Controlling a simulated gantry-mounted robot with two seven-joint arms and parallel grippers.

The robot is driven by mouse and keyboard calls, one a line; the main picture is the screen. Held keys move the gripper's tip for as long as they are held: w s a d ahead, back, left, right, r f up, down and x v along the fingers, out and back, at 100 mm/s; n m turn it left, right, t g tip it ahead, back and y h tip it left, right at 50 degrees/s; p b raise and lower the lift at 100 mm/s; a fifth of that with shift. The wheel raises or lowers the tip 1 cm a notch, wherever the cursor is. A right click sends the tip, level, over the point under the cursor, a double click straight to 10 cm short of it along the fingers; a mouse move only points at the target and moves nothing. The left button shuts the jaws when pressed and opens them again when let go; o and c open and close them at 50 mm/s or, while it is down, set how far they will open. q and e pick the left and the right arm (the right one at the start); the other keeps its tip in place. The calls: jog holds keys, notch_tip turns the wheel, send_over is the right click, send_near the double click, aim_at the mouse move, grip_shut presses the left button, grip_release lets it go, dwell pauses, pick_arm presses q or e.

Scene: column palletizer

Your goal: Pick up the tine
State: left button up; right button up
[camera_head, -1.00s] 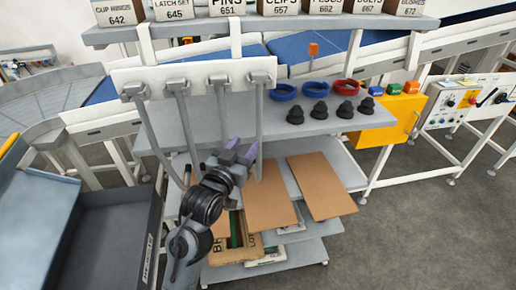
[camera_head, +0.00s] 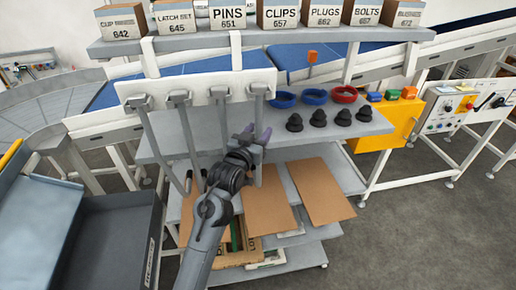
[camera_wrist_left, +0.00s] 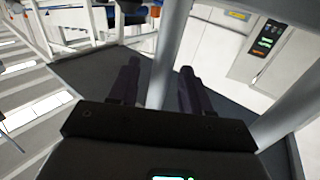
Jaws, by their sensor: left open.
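Several grey tines hang from a white rail (camera_head: 200,87) at the front of the shelf unit. The rightmost tine (camera_head: 256,112) hangs straight down, and my left gripper (camera_head: 256,137) is at its lower part. The other tines (camera_head: 187,138) hang to its left, the leftmost (camera_head: 156,145) slanting. In the left wrist view, my left gripper (camera_wrist_left: 158,88) is open, and a grey tine (camera_wrist_left: 169,48) passes between its two dark fingers. Whether either finger touches it I cannot tell. Another grey bar (camera_wrist_left: 287,125) shows at the right. My right gripper is not in view.
Labelled boxes (camera_head: 228,15) line the top shelf. Blue and red rings (camera_head: 343,94) and black stepped parts (camera_head: 318,117) lie on the middle shelf. Cardboard sheets (camera_head: 318,190) lie below. A dark bin (camera_head: 105,240) stands at the left. Grey floor is clear at the right.

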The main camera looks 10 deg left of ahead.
pick_arm(q)
jog(key=shift+w, duration=0.25)
grip_shut()
dwell(1.3)
jog(key=shift+r, duration=0.1)
